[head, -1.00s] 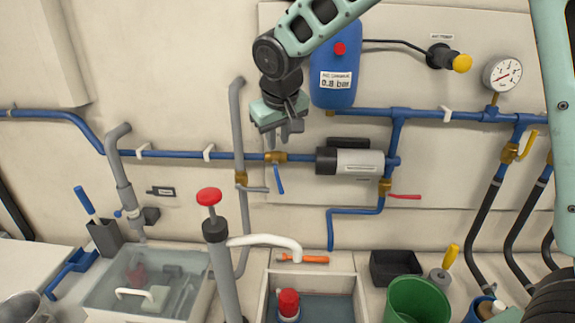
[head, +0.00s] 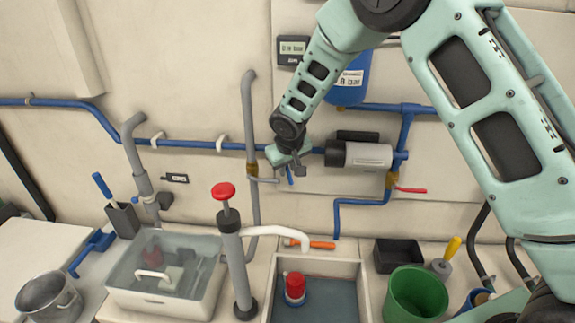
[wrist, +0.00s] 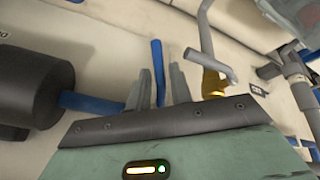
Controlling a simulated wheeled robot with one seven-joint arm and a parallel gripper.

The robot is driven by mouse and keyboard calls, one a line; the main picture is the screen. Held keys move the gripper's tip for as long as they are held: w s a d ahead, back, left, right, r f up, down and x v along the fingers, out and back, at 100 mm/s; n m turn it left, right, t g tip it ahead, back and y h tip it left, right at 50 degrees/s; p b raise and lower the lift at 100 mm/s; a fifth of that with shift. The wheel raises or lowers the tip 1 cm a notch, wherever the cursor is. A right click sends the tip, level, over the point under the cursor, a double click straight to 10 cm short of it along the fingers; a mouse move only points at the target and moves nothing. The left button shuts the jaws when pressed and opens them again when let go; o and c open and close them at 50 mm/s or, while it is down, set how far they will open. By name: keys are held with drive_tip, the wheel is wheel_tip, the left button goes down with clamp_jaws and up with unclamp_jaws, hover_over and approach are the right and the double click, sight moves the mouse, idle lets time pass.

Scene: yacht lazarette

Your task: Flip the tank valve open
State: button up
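A valve with a blue lever sits on the blue wall pipe left of the grey pump; no label tells whether it is the tank valve. In the head view the blue lever (head: 290,178) hangs down, and my gripper (head: 291,172) hides the valve's brass body. In the wrist view the blue lever (wrist: 157,72) shows between the two grey fingers of my gripper (wrist: 159,88). The fingers are apart and the lever looks nearer the left one. I cannot tell whether they touch it.
A grey-levered brass valve (head: 253,170) is close on the left. The grey pump (head: 360,155) and a red-levered valve (head: 408,190) are on the right.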

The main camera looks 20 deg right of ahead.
drive_tip(key=shift+x, duration=0.8)
clamp_jaws()
drive_tip(key=shift+h, duration=0.3)
drive_tip(key=h+b, duration=0.1)
drive_tip(key=n+g+h+b, duration=0.1)
drive_tip(key=h, duration=0.1)
drive_tip(key=shift+s+d+r, duration=0.15)
drive_tip(key=shift+s+d, duration=0.05)
drive_tip(key=shift+d, duration=0.2)
drive_tip(key=r+n+g+h+b, duration=0.1)
drive_tip(key=h, duration=0.2)
drive_tip(key=d+r+n+g+h+b, duration=0.1)
drive_tip(key=h, duration=0.2)
drive_tip(key=r+g+h+b, duration=0.1)
drive_tip(key=h, duration=0.3)
drive_tip(key=shift+s+d+n, duration=0.3)
drive_tip(key=shift+s+n, duration=0.05)
drive_tip(key=shift+n, duration=0.05)
drive_tip(key=shift+r, duration=0.1)
